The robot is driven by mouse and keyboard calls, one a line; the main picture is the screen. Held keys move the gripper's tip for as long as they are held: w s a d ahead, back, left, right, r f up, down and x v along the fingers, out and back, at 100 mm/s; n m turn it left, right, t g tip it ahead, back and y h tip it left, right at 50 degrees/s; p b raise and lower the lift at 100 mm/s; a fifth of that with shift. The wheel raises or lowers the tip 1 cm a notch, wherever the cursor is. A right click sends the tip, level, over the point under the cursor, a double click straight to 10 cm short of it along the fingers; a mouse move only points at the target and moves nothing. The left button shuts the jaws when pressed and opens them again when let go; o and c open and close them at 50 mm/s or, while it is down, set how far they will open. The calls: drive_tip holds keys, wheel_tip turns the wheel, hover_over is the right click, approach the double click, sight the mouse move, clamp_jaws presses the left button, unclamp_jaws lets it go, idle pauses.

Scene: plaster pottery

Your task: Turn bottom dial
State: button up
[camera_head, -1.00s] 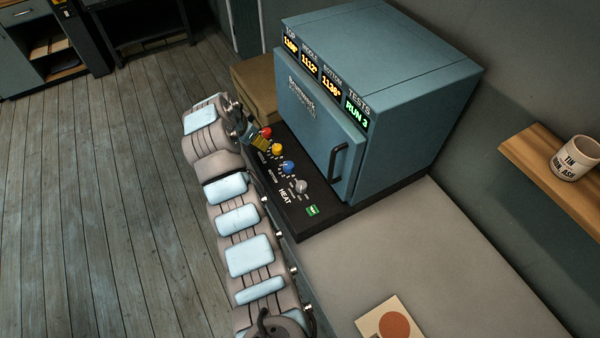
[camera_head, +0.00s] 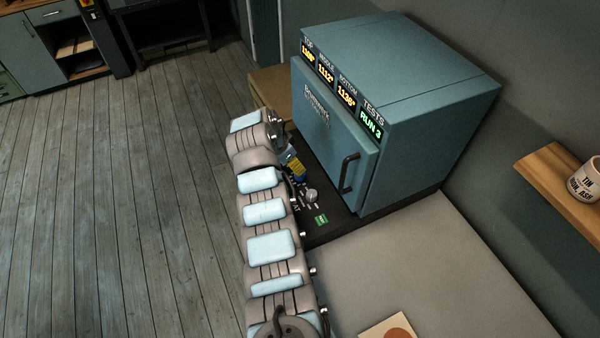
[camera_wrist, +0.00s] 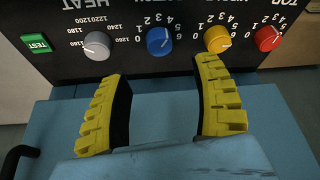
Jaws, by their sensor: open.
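The kiln's control panel carries a row of dials. In the wrist view the blue dial (camera_wrist: 159,41), beside the partly cut-off, upside-down bottom label, sits in line with the gap between my fingers. My gripper (camera_wrist: 163,72) is open, with yellow ridged fingers apart and nothing between them. The fingertips appear just short of the blue dial; contact cannot be told. The yellow dial (camera_wrist: 217,39) and red dial (camera_wrist: 268,38) are to its right, the grey heat dial (camera_wrist: 97,45) to its left. In the head view my gripper (camera_head: 296,167) is over the panel and hides the red and yellow dials.
The blue kiln (camera_head: 430,90) stands behind the panel, with a dark door handle (camera_head: 349,174) near the grey dial. A green test button (camera_wrist: 37,44) is at the panel's end. The grey worktop (camera_head: 400,260) is mostly clear. A shelf (camera_head: 560,195) holds a mug (camera_head: 585,182).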

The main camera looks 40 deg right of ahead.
drive_tip(key=shift+x, duration=3)
drive_tip(key=shift+d+f+b, duration=0.15)
drive_tip(key=shift+f+b, duration=0.2)
drive_tip(key=shift+f, duration=0.05)
drive_tip(key=shift+b+x, duration=0.9)
drive_tip(key=shift+x, duration=0.2)
clamp_jaws()
